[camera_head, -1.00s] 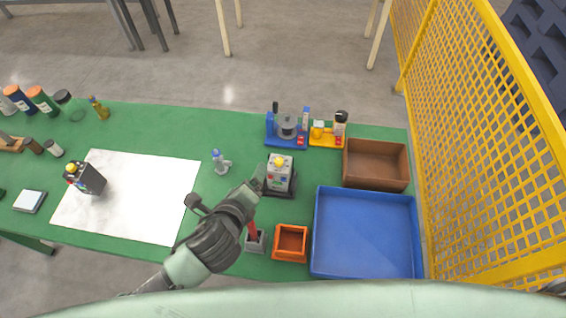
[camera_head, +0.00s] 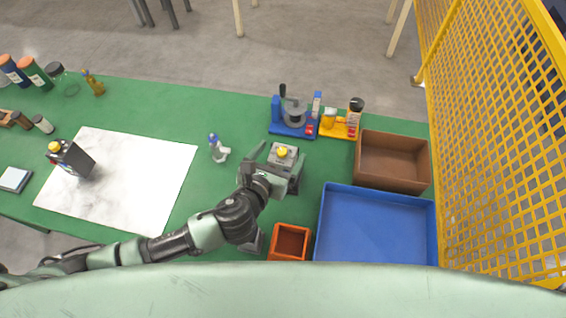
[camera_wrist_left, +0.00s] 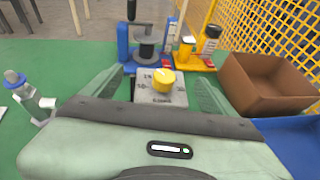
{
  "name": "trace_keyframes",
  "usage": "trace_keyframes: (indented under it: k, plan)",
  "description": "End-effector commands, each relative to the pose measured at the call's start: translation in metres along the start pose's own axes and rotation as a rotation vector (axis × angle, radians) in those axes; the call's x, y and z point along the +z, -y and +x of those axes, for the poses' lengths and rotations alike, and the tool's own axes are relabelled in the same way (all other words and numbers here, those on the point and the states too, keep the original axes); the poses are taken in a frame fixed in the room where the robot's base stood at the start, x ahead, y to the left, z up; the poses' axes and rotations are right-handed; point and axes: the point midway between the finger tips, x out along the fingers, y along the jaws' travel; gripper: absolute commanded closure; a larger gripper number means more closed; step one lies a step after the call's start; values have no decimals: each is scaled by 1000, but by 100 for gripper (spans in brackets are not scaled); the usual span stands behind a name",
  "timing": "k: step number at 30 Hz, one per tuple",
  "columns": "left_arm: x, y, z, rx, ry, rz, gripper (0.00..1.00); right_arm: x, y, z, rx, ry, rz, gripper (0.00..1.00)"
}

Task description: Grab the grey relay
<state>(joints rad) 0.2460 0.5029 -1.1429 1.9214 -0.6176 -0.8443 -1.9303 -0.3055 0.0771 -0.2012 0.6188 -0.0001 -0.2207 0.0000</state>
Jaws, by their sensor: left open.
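The grey relay (camera_head: 284,155) is a small upright box with a yellow knob on top, standing on the green table in the middle of the head view. My left gripper (camera_head: 277,167) is open at the relay, with its fingers on either side of it. In the left wrist view the relay's top (camera_wrist_left: 161,88) shows between the two spread fingers, and my gripper body hides its lower part. I cannot tell whether the fingers touch it. My right gripper is not in view.
A blue tray (camera_head: 322,225), a brown box (camera_head: 424,172) and an orange bin (camera_head: 273,240) stand to the right and front. A blue fixture (camera_head: 275,110) and a yellow one (camera_head: 345,128) stand behind the relay. A small blue-capped bottle (camera_head: 217,150) stands left of it. A yellow mesh fence (camera_head: 490,130) borders the right.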

Motion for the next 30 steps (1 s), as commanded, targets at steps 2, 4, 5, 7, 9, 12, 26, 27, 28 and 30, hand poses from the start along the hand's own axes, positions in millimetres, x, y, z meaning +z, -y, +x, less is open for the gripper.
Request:
trace_keyframes:
  k: [2,4,5,7,9,12,26,27,28,30]
  plan:
    - [6,1,13,1,2,-1,13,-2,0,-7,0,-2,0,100]
    - [5,1,24,1,0,-1,13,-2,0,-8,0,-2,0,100]
    - [5,1,28,1,0,-1,13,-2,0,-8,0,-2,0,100]
    - [4,1,35,1,1,-2,13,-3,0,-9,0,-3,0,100]
    - [4,1,39,0,0,-2,13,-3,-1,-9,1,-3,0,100]
    - [3,1,40,0,0,-3,13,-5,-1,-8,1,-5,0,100]
    - [3,1,39,0,0,-2,100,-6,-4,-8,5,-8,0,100]
    - [3,1,39,0,-1,-2,100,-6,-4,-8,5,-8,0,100]
    - [4,1,39,-1,2,-2,100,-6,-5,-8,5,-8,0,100]
    - [4,1,39,-1,2,-2,100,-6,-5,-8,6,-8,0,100]
